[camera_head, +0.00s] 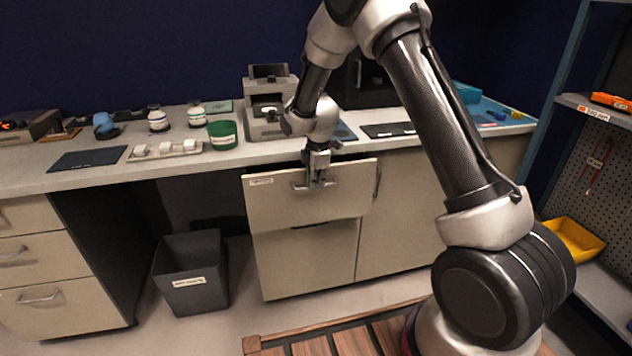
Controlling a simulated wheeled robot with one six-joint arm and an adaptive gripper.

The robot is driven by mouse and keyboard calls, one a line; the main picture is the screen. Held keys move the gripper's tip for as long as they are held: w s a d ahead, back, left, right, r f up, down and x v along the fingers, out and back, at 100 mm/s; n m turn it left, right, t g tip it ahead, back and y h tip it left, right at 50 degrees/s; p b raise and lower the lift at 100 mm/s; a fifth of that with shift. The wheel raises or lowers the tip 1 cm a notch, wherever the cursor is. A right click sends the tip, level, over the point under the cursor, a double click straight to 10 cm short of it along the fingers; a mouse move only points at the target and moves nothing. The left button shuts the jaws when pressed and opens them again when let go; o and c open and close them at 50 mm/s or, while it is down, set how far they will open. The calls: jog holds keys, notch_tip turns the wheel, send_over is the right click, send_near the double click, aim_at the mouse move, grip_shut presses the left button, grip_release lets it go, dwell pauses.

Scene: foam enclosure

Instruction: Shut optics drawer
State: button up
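The optics drawer (275,208) is a wide beige front with a small label at its upper left and a metal bar handle (300,186). It stands out from the cabinet under the counter, and a dark gap shows along its top edge, so it is partly open. My gripper (320,182) points down at the drawer's handle, at the middle of the front. The fingers overlap the handle in this view. I cannot tell whether they touch or grip it, as they are small and dark.
A grey bin (192,272) stands on the floor left of the drawer. A beige cabinet door (400,225) is to the right. The counter (225,160) above holds a green jar (222,135) and a grey instrument (262,122). A slatted wooden platform (320,343) lies in front.

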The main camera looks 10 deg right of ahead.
jog(key=o, duration=0.4)
jog(key=shift+c, duration=0.2)
jog(key=shift+r, duration=0.1)
notch_tip(320, 180, up, 12)
jog(key=s, duration=0.2)
jog(key=shift+s, duration=0.15)
jog(key=shift+f, duration=0.2)
